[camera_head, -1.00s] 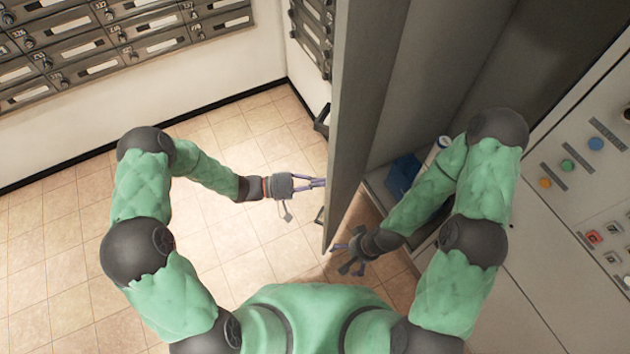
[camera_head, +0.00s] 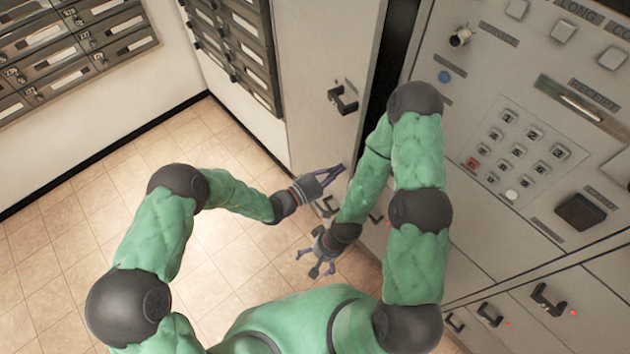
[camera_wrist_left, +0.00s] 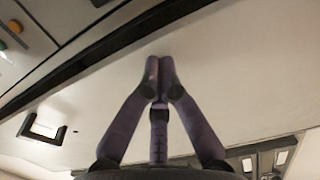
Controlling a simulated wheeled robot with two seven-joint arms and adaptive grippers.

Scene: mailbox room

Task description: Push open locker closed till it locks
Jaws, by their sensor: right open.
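The tall grey locker door (camera_head: 325,60) stands in the middle of the head view with its outer face and black handle (camera_head: 343,98) showing. A dark gap (camera_head: 398,45) runs along its right edge, so it looks slightly ajar. My left gripper (camera_head: 340,168) is at the lower part of the door face. In the left wrist view its fingers (camera_wrist_left: 159,68) meet at the tips, empty, close against or touching the pale door; contact is unclear. The handle also shows in that view (camera_wrist_left: 42,130). My right gripper (camera_head: 308,268) is open and empty, lower and in front of the lockers.
A control panel with a keypad (camera_head: 515,145) and buttons is right of the door. Smaller lockers with handles (camera_head: 548,298) are below it. Mailboxes (camera_head: 235,45) line the wall to the left. The tiled floor (camera_head: 130,215) at left is clear.

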